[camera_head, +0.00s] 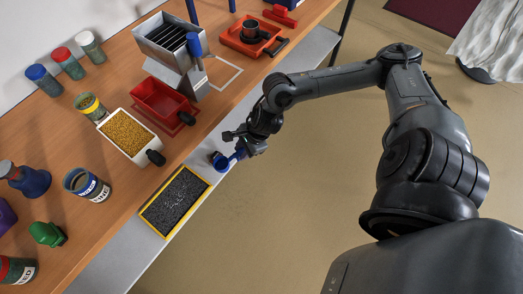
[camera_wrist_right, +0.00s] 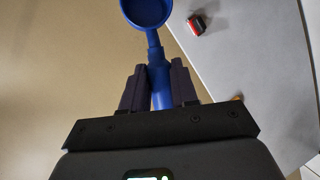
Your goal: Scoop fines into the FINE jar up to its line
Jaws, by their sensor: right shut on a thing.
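My right gripper (camera_head: 243,145) is shut on the handle of a blue scoop (camera_head: 221,161), just off the front edge of the table. The right wrist view shows the scoop (camera_wrist_right: 155,55) handle between the fingers (camera_wrist_right: 160,90); the visible part of its bowl looks blue and empty. A yellow-rimmed tray of dark grains (camera_head: 142,211) lies left of the scoop. A white bin (camera_head: 106,131) holds golden grains. My left gripper is out of view.
A red bin (camera_head: 158,103) sits below a grey sieve unit (camera_head: 170,45). Several lidded jars (camera_head: 70,65) line the back. A second labelled jar (camera_head: 17,270) and a green item (camera_head: 47,234) stand at lower left. Open floor lies right of the table.

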